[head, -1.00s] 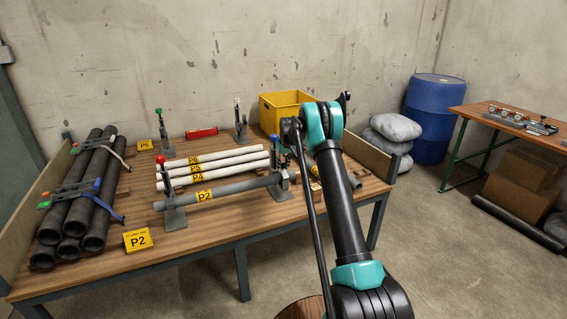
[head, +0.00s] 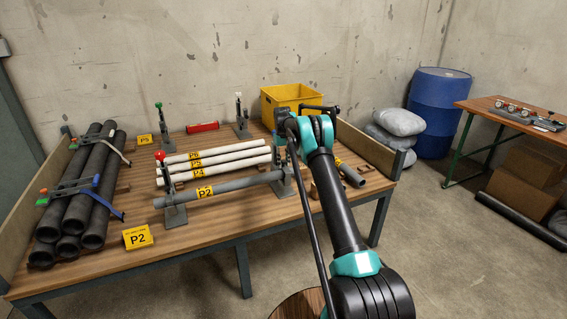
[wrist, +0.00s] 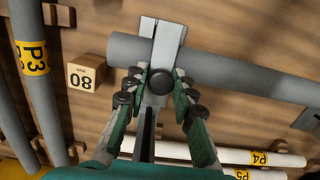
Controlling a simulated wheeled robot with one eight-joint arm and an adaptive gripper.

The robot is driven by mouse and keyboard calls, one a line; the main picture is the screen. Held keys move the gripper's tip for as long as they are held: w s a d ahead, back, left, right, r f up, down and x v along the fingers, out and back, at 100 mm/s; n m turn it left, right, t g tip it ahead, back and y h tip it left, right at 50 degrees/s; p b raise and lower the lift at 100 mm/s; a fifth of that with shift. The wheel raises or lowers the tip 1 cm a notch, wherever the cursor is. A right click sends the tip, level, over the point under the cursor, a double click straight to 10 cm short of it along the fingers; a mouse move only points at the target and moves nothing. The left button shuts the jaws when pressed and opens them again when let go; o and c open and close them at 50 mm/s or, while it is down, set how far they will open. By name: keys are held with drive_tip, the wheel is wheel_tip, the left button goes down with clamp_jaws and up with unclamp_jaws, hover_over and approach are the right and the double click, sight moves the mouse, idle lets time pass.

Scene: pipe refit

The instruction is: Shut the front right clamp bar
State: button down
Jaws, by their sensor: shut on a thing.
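The front right clamp (head: 283,182) stands at the right end of the grey P2 pipe (head: 225,190), partly behind my arm in the head view. In the wrist view its pale metal clamp bar (wrist: 166,45) runs across the top of the grey pipe (wrist: 235,70). I cannot tell whether the bar presses on the pipe. A dark round knob (wrist: 158,81) sits on the bar's near part. My gripper (wrist: 157,97) is shut on the clamp bar, with its green-sided fingers on both sides by the knob. In the head view my gripper is hidden behind my arm.
The red-knobbed front left clamp (head: 173,195) holds the pipe's other end. White pipes (head: 215,160) lie behind it. Dark pipes (head: 85,190) are stacked at left. A yellow crate (head: 290,103) stands at the back. A wooden block marked 80 (wrist: 84,76) lies beside the clamp.

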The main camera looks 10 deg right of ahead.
drive_tip(key=c, duration=1.3)
unclamp_jaws()
drive_tip(key=shift+f, duration=0.1)
drive_tip(key=shift+c, duration=0.2)
wheel_tip(320, 180, up, 12)
drive_tip(key=shift+w, duration=0.35)
drive_tip(key=shift+a, duration=0.1)
